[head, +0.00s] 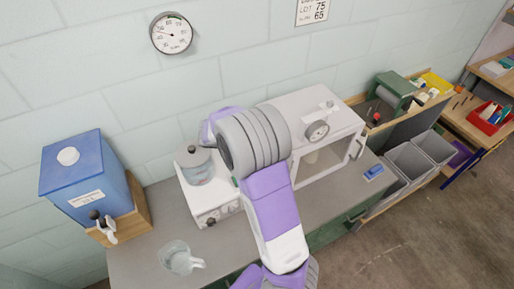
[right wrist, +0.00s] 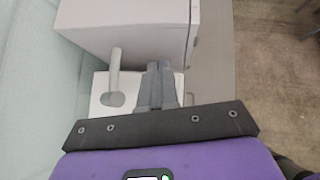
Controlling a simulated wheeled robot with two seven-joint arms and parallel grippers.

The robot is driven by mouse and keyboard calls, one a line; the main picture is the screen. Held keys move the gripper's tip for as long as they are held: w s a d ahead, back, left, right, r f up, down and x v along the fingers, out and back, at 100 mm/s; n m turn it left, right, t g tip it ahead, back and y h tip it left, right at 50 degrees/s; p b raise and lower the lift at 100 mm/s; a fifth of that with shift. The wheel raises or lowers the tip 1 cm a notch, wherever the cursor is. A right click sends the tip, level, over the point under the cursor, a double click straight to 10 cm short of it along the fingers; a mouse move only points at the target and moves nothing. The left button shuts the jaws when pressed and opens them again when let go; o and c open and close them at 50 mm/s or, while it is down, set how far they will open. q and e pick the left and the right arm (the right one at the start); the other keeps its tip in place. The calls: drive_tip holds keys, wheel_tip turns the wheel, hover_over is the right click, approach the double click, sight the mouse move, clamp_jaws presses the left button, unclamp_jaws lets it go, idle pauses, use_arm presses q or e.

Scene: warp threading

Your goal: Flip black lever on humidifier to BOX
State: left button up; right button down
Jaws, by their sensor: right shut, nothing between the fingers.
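The humidifier appears to be the low white unit (head: 205,205) on the bench, with a lidded clear jar (head: 198,168) on top and small dark controls (head: 211,221) on its front. Its top also shows in the right wrist view (right wrist: 98,108). I cannot make out the black lever or a BOX label; my right arm covers part of the unit. My right gripper (right wrist: 160,66) is shut and empty, with its fingers over the unit beside the white cabinet (head: 312,125). A pale upright tube (right wrist: 115,72) stands left of the fingers. My left gripper is not in view.
A blue tank (head: 85,172) with a black-handled tap stands at the left. A glass jug (head: 178,258) is at the bench front. The white cabinet, bearing a round gauge (head: 317,130), borders the right side. A blue block (head: 373,172) lies right of it.

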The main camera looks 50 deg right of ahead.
wheel_tip(320, 180, up, 2)
drive_tip(key=shift+a+r, duration=0.1)
drive_tip(key=shift+a, duration=0.05)
idle(0.6)
